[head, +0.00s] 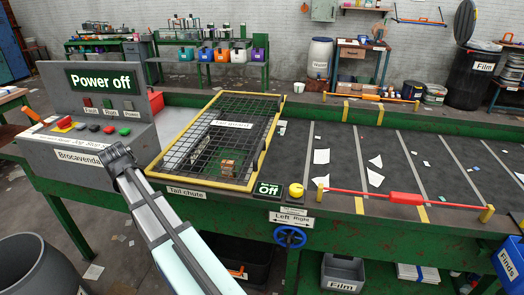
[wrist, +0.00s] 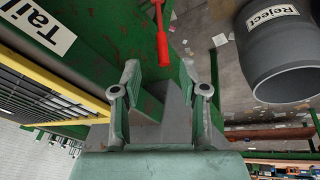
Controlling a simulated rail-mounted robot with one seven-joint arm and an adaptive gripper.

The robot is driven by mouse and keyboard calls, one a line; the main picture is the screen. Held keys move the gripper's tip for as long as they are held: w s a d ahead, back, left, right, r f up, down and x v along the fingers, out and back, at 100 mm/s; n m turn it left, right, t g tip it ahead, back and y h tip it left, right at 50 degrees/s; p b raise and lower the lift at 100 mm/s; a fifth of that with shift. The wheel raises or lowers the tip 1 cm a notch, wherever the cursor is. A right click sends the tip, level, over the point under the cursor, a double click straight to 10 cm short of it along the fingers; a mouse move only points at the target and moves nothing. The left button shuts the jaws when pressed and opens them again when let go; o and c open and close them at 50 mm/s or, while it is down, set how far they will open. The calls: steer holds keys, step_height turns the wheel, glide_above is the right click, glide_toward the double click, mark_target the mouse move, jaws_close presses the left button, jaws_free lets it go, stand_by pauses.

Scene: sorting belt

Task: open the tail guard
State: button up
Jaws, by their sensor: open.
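The tail guard is a black wire mesh in a yellow frame (head: 153,168). It lies flat over the chute at the left end of the belt, with a dark handle (head: 262,152) along its right side. A brown block shows beneath the mesh. In the wrist view, the guard's yellow bar (wrist: 62,85) and mesh are at the left. My gripper (wrist: 160,82) is open and empty, beside the guard and apart from it. In the head view, my arm reaches up to the guard's left front corner; the fingers are hard to make out there.
A grey control console (head: 95,135) reading "Power off" stands left of the guard. The "Tail chute" label (head: 186,192) is on the front rail. A yellow knob (head: 296,190) and blue handwheel (head: 290,236) are to the right. A grey Reject bin (wrist: 285,50) and red rod (wrist: 162,42) show in the wrist view.

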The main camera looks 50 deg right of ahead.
steer(key=shift+m+h, duration=0.3)
steer(key=shift+m, duration=0.4)
steer(key=d+r, duration=0.4)
steer(key=d, duration=0.1)
steer(key=shift+s, duration=0.2)
steer(key=s+d+r+m, duration=0.1)
steer(key=s+d+r, duration=0.1)
steer(key=d, duration=0.1)
steer(key=s+d+r+m, duration=0.1)
steer(key=d+r, duration=0.2)
steer(key=d, duration=0.1)
steer(key=s+d+r+m, duration=0.1)
steer(key=s+d+r, duration=0.1)
steer(key=d, duration=0.2)
steer(key=shift+s+r+g+h, duration=0.15)
steer(key=shift+s+g+h, duration=0.2)
steer(key=shift+g+h, duration=0.05)
steer(key=s+d+r+m+g+h, duration=0.15)
steer(key=s+d+r+m, duration=0.55)
steer(key=s+d+r, duration=0.7)
steer(key=shift+g+y, duration=0.25)
steer(key=shift+g, duration=0.1)
steer(key=p+x, duration=0.1)
steer(key=x, duration=0.5)
steer(key=s+p+x, duration=0.1)
steer(key=x, duration=0.5)
steer(key=s+p+x, duration=0.1)
steer(key=x, duration=0.6)
steer(key=shift+d, duration=0.1)
jaws_close()
